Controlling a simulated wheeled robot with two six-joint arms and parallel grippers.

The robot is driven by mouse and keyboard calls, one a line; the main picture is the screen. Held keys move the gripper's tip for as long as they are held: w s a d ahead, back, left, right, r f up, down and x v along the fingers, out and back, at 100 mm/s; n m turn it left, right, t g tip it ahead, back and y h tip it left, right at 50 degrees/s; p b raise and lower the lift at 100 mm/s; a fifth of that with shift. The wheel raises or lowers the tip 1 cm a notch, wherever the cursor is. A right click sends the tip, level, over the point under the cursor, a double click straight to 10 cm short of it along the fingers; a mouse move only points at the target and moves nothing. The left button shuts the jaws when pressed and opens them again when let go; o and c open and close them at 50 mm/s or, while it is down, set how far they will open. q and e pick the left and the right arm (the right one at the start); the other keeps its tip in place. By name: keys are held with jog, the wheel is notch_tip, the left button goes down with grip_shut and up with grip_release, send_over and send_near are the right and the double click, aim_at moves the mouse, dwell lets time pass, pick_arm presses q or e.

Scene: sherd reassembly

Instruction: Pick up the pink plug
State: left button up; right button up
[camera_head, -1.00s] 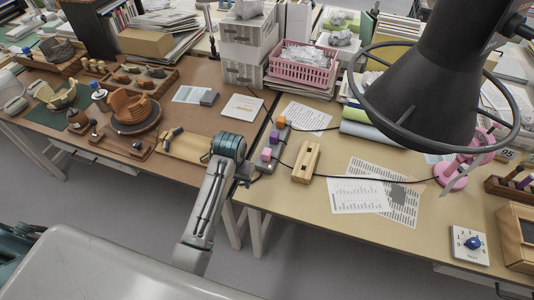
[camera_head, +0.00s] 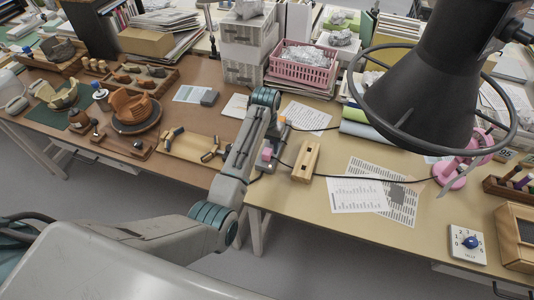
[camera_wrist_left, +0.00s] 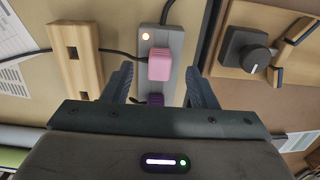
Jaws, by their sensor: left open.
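The pink plug (camera_head: 267,154) sits in a grey power strip near the front left edge of the light tabletop. In the left wrist view the pink plug (camera_wrist_left: 160,66) stands in the strip (camera_wrist_left: 170,42), with a dark cable running from it to the left. A purple plug (camera_wrist_left: 155,99) sits beside it, partly hidden by my gripper body. My left gripper (camera_wrist_left: 161,88) is open and empty, its two fingers spread on either side of the strip, apart from the pink plug. My right gripper is not in view.
A wooden block with slots (camera_head: 306,160) lies right of the strip and also shows in the left wrist view (camera_wrist_left: 75,55). An orange plug (camera_head: 283,121) is farther back. A wooden board with a black knob (camera_wrist_left: 247,52) is close by. A large black lamp (camera_head: 425,90) hangs right.

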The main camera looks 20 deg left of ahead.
aim_at(267, 151)
pick_arm(q)
jog(key=shift+w+f, duration=0.15)
jog(key=shift+f, duration=0.35)
jog(key=f, duration=0.2)
jog(key=w+f+p, duration=0.1)
jog(key=f, duration=0.1)
jog(key=shift+p, duration=0.3)
jog(key=shift+f, duration=0.35)
jog(key=c, duration=1)
